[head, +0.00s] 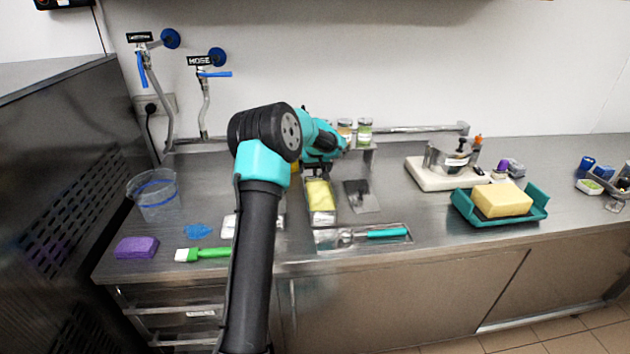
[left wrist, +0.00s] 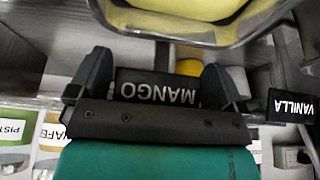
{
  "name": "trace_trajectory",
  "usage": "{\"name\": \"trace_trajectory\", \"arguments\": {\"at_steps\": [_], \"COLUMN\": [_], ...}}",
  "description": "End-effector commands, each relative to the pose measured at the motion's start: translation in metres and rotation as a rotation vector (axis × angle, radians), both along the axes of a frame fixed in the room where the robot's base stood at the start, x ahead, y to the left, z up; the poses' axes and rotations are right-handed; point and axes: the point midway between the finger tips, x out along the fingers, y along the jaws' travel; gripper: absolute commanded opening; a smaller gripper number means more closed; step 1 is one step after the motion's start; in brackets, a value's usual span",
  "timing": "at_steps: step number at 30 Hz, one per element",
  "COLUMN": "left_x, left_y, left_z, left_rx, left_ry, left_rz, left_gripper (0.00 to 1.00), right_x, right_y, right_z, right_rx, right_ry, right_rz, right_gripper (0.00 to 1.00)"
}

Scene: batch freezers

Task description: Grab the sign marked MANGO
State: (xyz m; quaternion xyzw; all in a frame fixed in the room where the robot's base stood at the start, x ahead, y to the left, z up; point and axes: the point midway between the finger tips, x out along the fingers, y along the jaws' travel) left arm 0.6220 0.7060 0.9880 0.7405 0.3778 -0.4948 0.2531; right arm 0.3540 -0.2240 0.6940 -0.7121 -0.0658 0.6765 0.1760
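The black sign with white letters MANGO (left wrist: 158,92) shows upside down in the left wrist view. My left gripper (left wrist: 156,85) is open, with one finger at each end of the sign. Small gaps seem to show between the fingers and the sign; I cannot tell how far beyond the fingertips the sign lies. In the head view my left gripper (head: 323,164) is over the counter behind the pan of yellow ice cream (head: 320,196), and the sign cannot be made out there. My right gripper is not seen.
A VANILLA sign (left wrist: 293,105) is at the right of the wrist view. Labelled jars (head: 365,131) stand on a shelf behind my gripper. A teal tray (head: 536,212) with a yellow sponge block (head: 500,200) sits right. A clear bucket (head: 155,198) stands left.

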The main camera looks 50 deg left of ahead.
Motion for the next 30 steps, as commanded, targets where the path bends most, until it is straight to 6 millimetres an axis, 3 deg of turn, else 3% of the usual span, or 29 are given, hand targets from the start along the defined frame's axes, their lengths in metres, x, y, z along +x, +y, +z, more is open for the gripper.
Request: {"name": "trace_trajectory", "arguments": {"at_steps": [16, 25, 30], "left_x": [0.000, 0.000, 0.000], "left_y": [0.000, 0.000, 0.000], "left_z": [0.000, 0.003, 0.020], "left_rx": [0.000, 0.001, 0.002], "left_ry": [0.000, -0.001, -0.004], "left_rz": [0.000, 0.000, 0.001], "left_gripper": [0.44, 0.44, 0.44], "right_x": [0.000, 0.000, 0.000], "right_y": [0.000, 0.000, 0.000], "right_z": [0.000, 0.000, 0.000], "right_rx": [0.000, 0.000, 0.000], "right_ry": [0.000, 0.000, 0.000], "right_rz": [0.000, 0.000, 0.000], "right_gripper": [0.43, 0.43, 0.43]}}
